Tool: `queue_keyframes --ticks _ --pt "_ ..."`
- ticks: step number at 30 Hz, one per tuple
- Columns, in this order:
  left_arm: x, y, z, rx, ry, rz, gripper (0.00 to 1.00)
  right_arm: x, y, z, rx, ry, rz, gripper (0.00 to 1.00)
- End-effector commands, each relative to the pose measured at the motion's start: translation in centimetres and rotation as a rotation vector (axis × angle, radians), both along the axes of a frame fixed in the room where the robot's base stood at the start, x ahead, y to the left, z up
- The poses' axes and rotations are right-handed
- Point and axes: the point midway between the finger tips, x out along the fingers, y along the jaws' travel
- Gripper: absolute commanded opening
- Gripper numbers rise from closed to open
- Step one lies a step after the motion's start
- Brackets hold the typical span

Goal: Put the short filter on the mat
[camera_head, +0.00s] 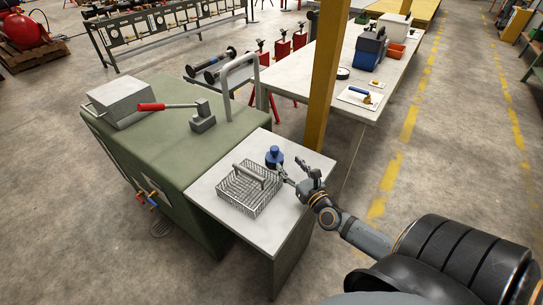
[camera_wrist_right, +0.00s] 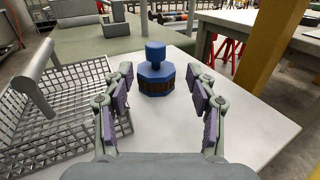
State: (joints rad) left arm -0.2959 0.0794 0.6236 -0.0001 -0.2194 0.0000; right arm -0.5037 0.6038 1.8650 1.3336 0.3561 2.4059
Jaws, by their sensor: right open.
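A short blue filter (camera_head: 274,157) with a knob on top stands upright on the white-topped side table. In the right wrist view the filter (camera_wrist_right: 155,78) shows a brown band around its lower part. My right gripper (camera_head: 292,167) is open and empty, with the filter just beyond and between its fingertips; I cannot tell whether they touch it. A flat white sheet (camera_head: 346,97), which may be the mat, lies on the long table, with a blue and yellow item on it. My left gripper is not in view.
A wire basket (camera_head: 238,191) with a raised handle stands left of the filter, close to my right gripper's left finger. A yellow post (camera_head: 324,85) rises between the side table and the long white table (camera_head: 315,83). A blue box (camera_head: 370,48) and orange bin (camera_head: 396,51) stand farther back.

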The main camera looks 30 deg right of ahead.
Motion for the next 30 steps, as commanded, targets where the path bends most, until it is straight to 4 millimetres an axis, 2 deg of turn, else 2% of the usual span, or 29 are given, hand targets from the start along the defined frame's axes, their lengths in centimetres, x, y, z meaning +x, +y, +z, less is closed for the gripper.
queue_keyframes --ticks 3,7,14,17,23,30 --pt "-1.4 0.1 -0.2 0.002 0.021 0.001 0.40 2.2 -0.2 0.2 0.002 -0.005 -0.002 0.58" --pt "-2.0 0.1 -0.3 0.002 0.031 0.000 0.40 4.2 -0.3 0.1 0.001 -0.004 -0.002 0.58" --pt "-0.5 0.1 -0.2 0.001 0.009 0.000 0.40 5.2 -0.3 0.1 -0.001 -0.002 0.000 0.58" --pt "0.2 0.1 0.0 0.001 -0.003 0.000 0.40 6.7 -0.1 0.2 0.003 -0.004 -0.001 0.58" --pt "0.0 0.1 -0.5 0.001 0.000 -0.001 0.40 9.7 -0.1 0.0 -0.001 -0.003 0.000 0.58" --pt "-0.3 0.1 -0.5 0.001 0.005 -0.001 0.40 10.2 -0.1 0.0 -0.001 0.000 0.000 0.58"
